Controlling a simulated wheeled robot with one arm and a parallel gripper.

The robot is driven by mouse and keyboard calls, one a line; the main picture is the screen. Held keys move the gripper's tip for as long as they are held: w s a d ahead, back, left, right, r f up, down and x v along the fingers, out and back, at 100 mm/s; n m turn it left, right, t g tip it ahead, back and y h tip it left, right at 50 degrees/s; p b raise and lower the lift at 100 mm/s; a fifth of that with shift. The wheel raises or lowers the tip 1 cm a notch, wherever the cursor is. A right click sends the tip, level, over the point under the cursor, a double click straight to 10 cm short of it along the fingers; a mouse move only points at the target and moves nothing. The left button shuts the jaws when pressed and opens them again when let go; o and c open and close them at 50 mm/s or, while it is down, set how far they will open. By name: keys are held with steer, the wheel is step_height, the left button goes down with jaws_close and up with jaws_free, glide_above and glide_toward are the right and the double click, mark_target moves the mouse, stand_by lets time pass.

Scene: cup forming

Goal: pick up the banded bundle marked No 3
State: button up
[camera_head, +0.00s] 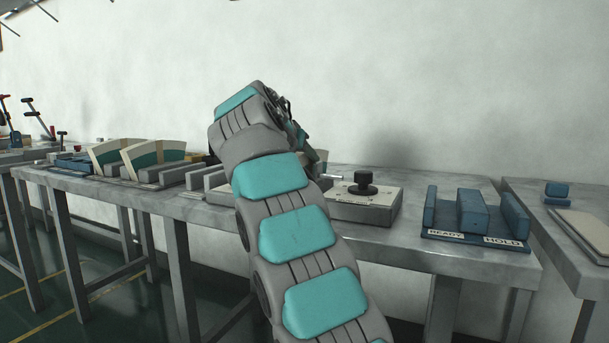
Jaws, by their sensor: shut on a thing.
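Two fan-shaped bundles, cream with a green band, stand in a grey slotted rack on the left part of the metal bench: the left bundle (108,154) and the right bundle (143,156). No number is readable on either. My arm reaches up across the middle of the view. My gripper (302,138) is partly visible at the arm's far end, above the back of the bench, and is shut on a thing. My own wrist hides most of the jaws and what they hold, so I cannot tell which thing it is.
A grey box with a black knob (364,182) stands right of my arm. Farther right is a blue slotted stand (474,240) labelled READY and HOLD. Another bench (570,250) stands at the right edge. Bare bench top lies between box and stand.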

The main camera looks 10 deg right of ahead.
jaws_close()
stand_by(0.8)
